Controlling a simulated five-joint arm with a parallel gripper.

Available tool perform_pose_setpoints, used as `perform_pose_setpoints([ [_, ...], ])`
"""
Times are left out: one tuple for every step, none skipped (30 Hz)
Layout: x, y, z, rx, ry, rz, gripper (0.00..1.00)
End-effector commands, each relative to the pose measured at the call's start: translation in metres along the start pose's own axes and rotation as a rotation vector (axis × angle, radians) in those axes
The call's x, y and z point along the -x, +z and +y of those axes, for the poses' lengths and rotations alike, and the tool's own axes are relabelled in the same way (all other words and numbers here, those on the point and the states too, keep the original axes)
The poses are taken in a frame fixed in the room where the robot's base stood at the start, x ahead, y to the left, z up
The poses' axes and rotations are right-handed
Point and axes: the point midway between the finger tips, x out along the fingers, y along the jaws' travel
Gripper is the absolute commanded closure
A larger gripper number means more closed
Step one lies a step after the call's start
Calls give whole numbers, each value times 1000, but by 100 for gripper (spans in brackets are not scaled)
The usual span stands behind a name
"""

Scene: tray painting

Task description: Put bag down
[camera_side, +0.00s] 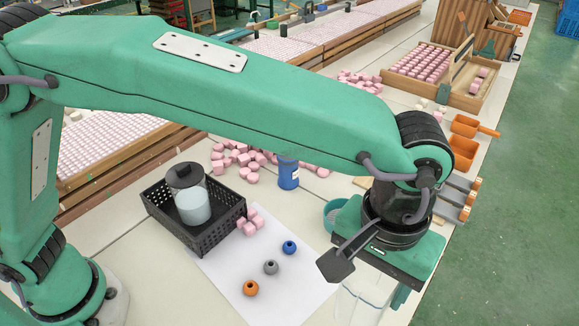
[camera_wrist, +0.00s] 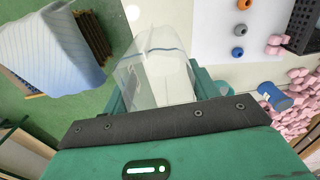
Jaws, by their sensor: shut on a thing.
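My gripper (camera_side: 378,292) is low at the front right of the table in the side view. It is shut on a clear plastic bag (camera_side: 358,304), which hangs from it. In the wrist view my gripper (camera_wrist: 160,92) has the bag (camera_wrist: 152,50) between its green fingers. The bag is see-through with a bluish line across it, and I see nothing clearly inside. In the side view its lower end is cut off by the frame, so I cannot tell whether it touches the table.
Left of the bag lies white paper (camera_side: 265,292) with orange (camera_side: 251,288), grey (camera_side: 271,267) and blue (camera_side: 289,247) balls. A black crate (camera_side: 205,232) holds a lidded jar. A blue can (camera_side: 288,175) and pink blocks (camera_side: 237,158) lie behind. The table edge is close on the right.

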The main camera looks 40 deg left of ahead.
Motion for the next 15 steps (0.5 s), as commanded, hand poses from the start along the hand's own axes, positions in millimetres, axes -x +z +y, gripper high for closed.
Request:
perform_pose_setpoints([
  [-8, 0, -1, 1, -2, -1, 62],
  [-12, 0, -1, 0, -2, -1, 62],
  [-19, 0, -1, 0, -2, -1, 62],
  [-23, 0, -1, 0, -2, -1, 62],
  [-26, -1, -1, 0, -1, -1, 62],
  [-30, -1, -1, 0, -1, -1, 62],
  [-31, -1, -1, 0, -1, -1, 62],
  [-33, -1, -1, 0, -1, -1, 62],
  [-34, -1, -1, 0, -1, 0, 62],
  [-35, -1, -1, 0, 0, 0, 62],
  [-35, -1, -1, 0, 0, 0, 62],
  [-35, -1, -1, 0, 0, 0, 62],
  [-35, -1, -1, 0, 0, 0, 62],
  [-35, -2, -1, 0, 0, 0, 62],
  [-36, -2, -1, 0, 0, 0, 62],
])
